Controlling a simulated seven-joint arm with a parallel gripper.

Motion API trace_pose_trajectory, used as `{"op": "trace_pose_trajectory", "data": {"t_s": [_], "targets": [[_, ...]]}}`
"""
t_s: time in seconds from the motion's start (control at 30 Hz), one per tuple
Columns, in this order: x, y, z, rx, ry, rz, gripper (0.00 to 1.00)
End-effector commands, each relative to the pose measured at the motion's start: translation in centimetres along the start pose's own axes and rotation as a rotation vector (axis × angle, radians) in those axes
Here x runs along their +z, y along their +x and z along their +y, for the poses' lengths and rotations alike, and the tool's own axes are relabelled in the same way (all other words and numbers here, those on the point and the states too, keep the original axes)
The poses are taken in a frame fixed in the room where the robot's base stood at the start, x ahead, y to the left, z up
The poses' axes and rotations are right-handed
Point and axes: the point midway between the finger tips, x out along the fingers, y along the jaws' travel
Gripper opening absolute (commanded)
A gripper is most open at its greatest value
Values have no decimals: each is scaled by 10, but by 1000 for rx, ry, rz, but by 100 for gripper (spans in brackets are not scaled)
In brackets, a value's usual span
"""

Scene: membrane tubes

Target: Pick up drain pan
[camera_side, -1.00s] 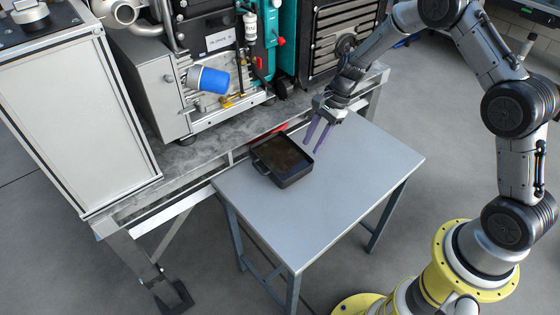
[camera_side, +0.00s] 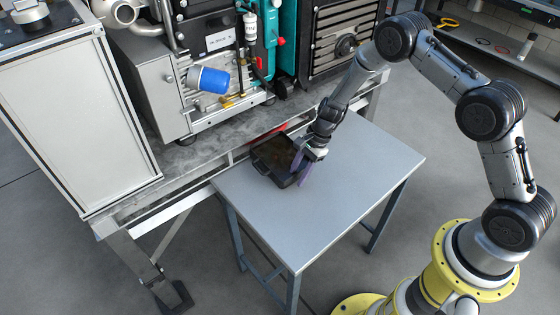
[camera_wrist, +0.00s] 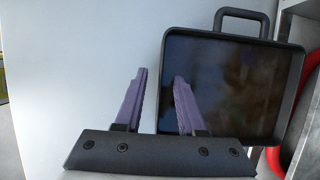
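The drain pan (camera_side: 273,152) is a black rectangular tray on the grey table, with dark brownish liquid or residue inside. In the wrist view the pan (camera_wrist: 290,100) is on the right, its loop handle (camera_wrist: 242,17) on the far side. My gripper (camera_side: 302,176) is low beside the pan's right edge in the side view, partly covering that edge. In the wrist view its purple fingers (camera_wrist: 160,75) are apart with nothing held between them. The right finger overlaps the pan's near left edge in the picture, and the left finger is over bare table. I cannot tell whether either touches the pan.
The grey table (camera_side: 340,205) is otherwise clear. A metal bench with machinery (camera_side: 210,80) and a blue cylinder (camera_side: 214,80) stands behind the pan. A red curved part (camera_wrist: 274,160) shows beside the pan in the wrist view.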

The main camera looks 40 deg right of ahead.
Motion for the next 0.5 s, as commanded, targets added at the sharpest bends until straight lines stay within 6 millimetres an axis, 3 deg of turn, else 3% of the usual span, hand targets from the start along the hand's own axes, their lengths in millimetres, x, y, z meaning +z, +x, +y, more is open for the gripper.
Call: {"op": "trace_pose_trajectory", "data": {"t_s": [0.17, 0.4, 0.5], "targets": [[0, 0, 0, 0, 0, 0, 39], [0, 0, 0, 0, -1, 0, 0], [0, 0, 0, 0, -1, 0, 0]]}}
